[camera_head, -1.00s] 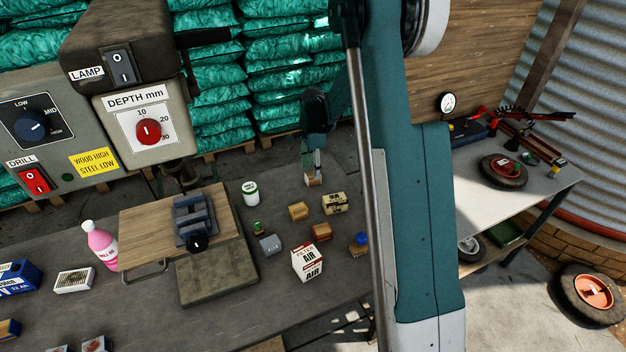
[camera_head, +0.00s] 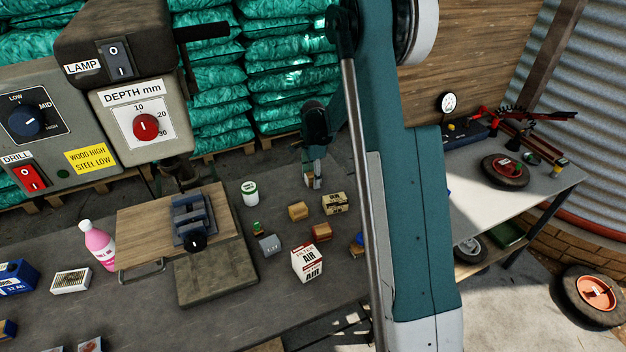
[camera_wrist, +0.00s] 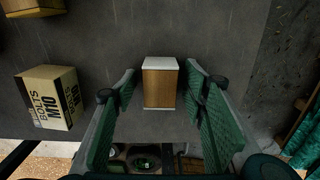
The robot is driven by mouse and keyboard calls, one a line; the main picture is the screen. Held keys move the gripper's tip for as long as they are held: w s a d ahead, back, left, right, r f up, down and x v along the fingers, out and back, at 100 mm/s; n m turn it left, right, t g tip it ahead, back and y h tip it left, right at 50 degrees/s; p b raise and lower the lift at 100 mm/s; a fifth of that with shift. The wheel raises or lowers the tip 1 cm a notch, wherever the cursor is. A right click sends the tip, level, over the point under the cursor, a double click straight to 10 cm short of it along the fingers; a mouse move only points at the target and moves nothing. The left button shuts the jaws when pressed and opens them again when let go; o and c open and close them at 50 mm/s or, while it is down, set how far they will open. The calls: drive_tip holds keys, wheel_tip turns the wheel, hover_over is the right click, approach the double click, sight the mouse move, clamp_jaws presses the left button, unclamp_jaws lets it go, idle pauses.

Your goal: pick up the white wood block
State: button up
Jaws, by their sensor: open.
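The white wood block (camera_wrist: 160,84) has a white end and a brown wood-grain side. In the wrist view it stands on the dark bench top, centred between the fingertips of my gripper (camera_wrist: 159,73), with a gap on each side. My gripper is open and empty, its green pads apart. In the head view my gripper (camera_head: 315,181) is low over the far edge of the bench, and the block (camera_head: 307,180) is mostly hidden behind it. I cannot tell exactly how far the fingertips reach down beside the block.
The bolts box (camera_wrist: 50,97) stands left of my gripper in the wrist view. In the head view, a yellow-brown block (camera_head: 298,211), a red-brown block (camera_head: 321,232), a white tub (camera_head: 250,193) and an air filter box (camera_head: 307,263) stand nearby. A drill vise (camera_head: 193,222) is left.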

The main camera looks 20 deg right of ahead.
drive_tip(key=c, duration=1)
drive_tip(key=shift+r+p, duration=1.1)
drive_tip(key=shift+r, duration=3.9)
